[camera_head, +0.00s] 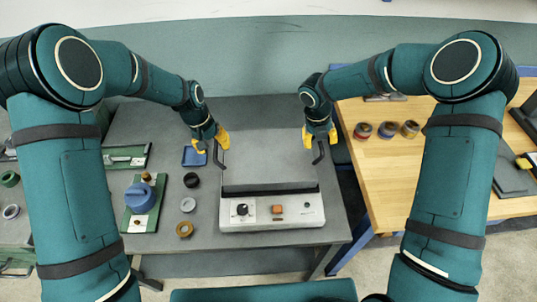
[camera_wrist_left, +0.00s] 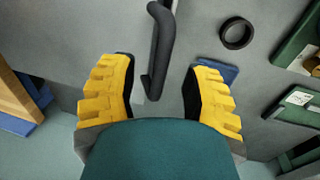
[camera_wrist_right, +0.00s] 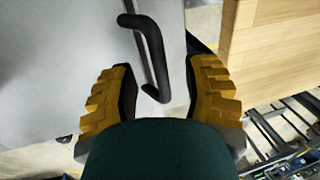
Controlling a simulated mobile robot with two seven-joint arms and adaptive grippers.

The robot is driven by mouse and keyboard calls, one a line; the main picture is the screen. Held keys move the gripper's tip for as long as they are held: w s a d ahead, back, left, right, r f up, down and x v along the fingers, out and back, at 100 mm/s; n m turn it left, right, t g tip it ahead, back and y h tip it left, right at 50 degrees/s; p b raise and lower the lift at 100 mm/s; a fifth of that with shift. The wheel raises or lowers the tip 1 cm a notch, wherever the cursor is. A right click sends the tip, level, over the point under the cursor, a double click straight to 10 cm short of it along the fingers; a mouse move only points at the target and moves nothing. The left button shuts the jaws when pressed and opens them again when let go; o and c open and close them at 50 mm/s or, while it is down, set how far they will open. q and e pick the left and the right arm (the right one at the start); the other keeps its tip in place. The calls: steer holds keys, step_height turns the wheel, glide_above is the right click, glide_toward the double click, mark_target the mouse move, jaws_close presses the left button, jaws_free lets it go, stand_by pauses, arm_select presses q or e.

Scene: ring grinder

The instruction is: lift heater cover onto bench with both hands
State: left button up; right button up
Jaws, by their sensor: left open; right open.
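The heater cover (camera_head: 268,158) is a flat grey panel on the heater, above a white front with a knob and buttons (camera_head: 272,212). It has a black handle on each side: the left handle (camera_head: 217,157) and the right handle (camera_head: 319,153). My left gripper (camera_head: 210,139) is open near the far end of the left handle. In the left wrist view, the handle (camera_wrist_left: 160,50) runs between the yellow fingers. My right gripper (camera_head: 320,138) is open near the far end of the right handle. In the right wrist view, the handle (camera_wrist_right: 154,55) ends between the fingers. Neither gripper visibly grips its handle.
The grey bench (camera_head: 270,243) carries the heater. To the left lie a blue tray (camera_head: 194,156), several rings and a green board with a blue round device (camera_head: 140,197). A wooden table (camera_head: 390,170) with coloured rolls stands to the right, past a gap.

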arm_select(q)
steer(key=shift+d+f, duration=0.15)
steer(key=shift+f, duration=0.8)
arm_select(e)
steer(key=shift+x, duration=0.95)
arm_select(q)
steer(key=shift+c, duration=0.4)
arm_select(e)
steer(key=shift+c, duration=0.4)
arm_select(q)
jaws_close()
arm_select(e)
jaws_close()
